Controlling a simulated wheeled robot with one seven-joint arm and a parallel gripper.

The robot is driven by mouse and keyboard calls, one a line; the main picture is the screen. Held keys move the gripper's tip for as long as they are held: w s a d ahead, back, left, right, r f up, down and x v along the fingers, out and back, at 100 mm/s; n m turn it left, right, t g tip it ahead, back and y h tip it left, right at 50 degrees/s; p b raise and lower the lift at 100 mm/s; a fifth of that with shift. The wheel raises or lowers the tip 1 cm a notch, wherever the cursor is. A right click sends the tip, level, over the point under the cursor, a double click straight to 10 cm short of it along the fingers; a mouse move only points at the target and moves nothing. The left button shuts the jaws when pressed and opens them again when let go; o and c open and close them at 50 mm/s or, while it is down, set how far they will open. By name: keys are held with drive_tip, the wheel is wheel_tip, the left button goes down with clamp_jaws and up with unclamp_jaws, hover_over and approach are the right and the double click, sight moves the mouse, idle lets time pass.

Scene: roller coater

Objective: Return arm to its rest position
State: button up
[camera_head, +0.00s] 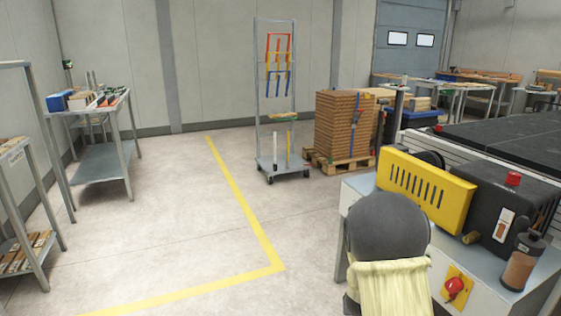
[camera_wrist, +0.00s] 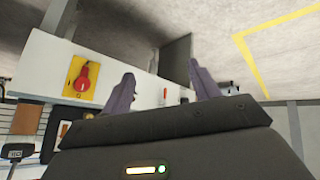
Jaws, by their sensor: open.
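My gripper (camera_wrist: 161,84) shows in the wrist view with its two purple-grey fingers spread apart. Nothing is between the fingers. Part of my arm, a dark grey rounded joint with a cream cover (camera_head: 388,235), stands at the lower right in the head view, in front of the machine. My gripper's fingers cannot be made out in the head view.
The roller coater (camera_head: 470,205) stands close on the right, with a yellow guard (camera_head: 425,190) and a red switch (camera_head: 455,288), also in the wrist view (camera_wrist: 85,76). A rack trolley (camera_head: 273,162) and stacked boards (camera_head: 342,125) stand farther back. The left-centre floor is clear.

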drive_tip(key=s+a+r+n+g+y, duration=0.1)
drive_tip(key=s+a+r, duration=0.2)
drive_tip(key=s, duration=0.4)
drive_tip(key=s+a+r+g+y, duration=0.2)
drive_tip(key=s+a+r, duration=0.1)
drive_tip(key=s, duration=0.3)
drive_tip(key=s+a+r+n+g+y, duration=0.1)
drive_tip(key=s+a+r, duration=0.2)
drive_tip(key=s, duration=0.4)
drive_tip(key=w+p+v, duration=0.3)
drive_tip(key=p+v, duration=1.1)
drive_tip(key=w+r+p+v, duration=0.1)
drive_tip(key=w+p+v, duration=0.2)
drive_tip(key=p+v, duration=1.1)
drive_tip(key=shift+w+d+r+p, duration=0.25)
drive_tip(key=shift+r+p, duration=0.15)
drive_tip(key=shift+p, duration=0.3)
